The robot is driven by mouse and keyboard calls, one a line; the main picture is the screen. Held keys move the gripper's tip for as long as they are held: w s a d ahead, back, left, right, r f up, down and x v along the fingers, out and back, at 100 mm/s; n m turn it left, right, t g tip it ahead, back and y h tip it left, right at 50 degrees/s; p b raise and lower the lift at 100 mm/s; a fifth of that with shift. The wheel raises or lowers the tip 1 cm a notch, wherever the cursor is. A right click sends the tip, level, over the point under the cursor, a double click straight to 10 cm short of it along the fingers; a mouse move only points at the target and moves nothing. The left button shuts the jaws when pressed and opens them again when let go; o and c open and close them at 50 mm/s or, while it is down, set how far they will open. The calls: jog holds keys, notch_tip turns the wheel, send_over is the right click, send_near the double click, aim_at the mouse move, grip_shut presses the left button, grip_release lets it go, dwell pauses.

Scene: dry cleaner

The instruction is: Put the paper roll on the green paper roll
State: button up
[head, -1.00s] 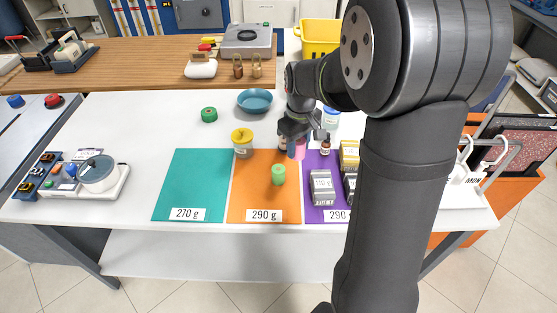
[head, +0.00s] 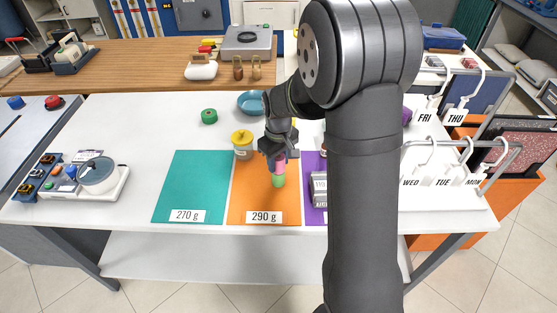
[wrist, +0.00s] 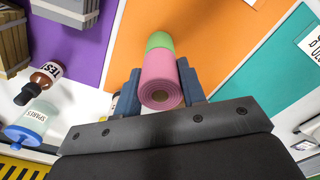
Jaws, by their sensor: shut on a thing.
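A pink paper roll (head: 280,167) is held upright between the two fingers of my gripper (head: 274,158). It also shows in the wrist view (wrist: 160,80), end-on with its brown core hole. The green paper roll (head: 278,182) stands on the orange mat labelled 290 g. The pink roll is lined up over it, and in the wrist view the green roll (wrist: 159,41) shows just beyond the pink one. The two look touching or nearly so; I cannot tell which.
A yellow-lidded jar (head: 242,143) stands close left of my gripper. Grey boxes (head: 318,187) stand on the purple mat to the right. The teal mat (head: 190,185) is bare. My arm hides much of the right side of the table.

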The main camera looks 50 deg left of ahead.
jog(key=shift+f, duration=0.15)
jog(key=o, duration=1)
notch_tip(320, 180, up, 12)
jog(key=shift+r, duration=0.2)
